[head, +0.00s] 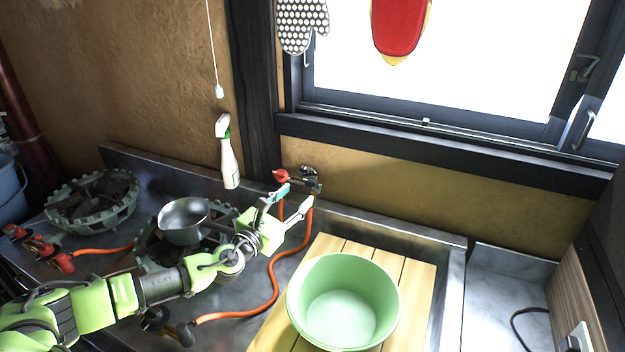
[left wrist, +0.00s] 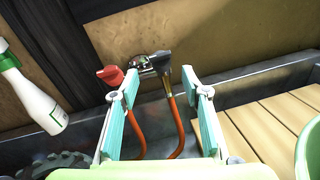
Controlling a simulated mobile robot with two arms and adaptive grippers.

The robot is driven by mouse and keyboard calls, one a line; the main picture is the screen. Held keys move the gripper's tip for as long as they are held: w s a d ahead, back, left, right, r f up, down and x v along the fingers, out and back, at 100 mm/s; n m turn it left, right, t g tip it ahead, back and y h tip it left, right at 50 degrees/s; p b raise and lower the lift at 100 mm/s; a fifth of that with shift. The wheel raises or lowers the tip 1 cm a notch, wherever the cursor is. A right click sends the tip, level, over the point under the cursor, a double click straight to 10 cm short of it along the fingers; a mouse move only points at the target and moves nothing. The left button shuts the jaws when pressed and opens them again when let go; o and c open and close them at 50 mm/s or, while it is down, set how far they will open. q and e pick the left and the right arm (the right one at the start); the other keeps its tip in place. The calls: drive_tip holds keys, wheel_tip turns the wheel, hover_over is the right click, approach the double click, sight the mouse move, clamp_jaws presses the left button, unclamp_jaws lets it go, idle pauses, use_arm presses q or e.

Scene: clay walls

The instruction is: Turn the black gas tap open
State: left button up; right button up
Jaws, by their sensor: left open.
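The black gas tap (head: 316,188) sits on the wall fitting behind the counter, beside a red tap (head: 281,175). An orange hose hangs below each. In the left wrist view the black tap (left wrist: 161,62) is ahead of the fingers, toward the right side of the gap, and the red tap (left wrist: 110,75) is ahead of the left finger. My left gripper (head: 294,196) is open and empty, just in front of the taps; its fingers also frame the left wrist view (left wrist: 158,88). I cannot tell whether it touches the black tap. My right gripper is not in view.
A green basin (head: 343,300) stands on a slatted wooden board (head: 418,290) at right. A steel pot (head: 184,221) on a burner is left of my gripper. A spray bottle (head: 228,155) stands near the wall. An orange hose (head: 272,285) crosses the counter.

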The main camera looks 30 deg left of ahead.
sight(309, 185)
use_arm(q)
drive_tip(key=w, duration=0.4)
drive_tip(key=shift+d, duration=0.25)
drive_tip(key=w, duration=0.4)
drive_tip(key=shift+f, duration=0.1)
drive_tip(key=shift+w+d, duration=0.1)
drive_tip(key=shift+w, duration=0.5)
drive_tip(key=shift+c, duration=0.2)
drive_tip(key=c, duration=1)
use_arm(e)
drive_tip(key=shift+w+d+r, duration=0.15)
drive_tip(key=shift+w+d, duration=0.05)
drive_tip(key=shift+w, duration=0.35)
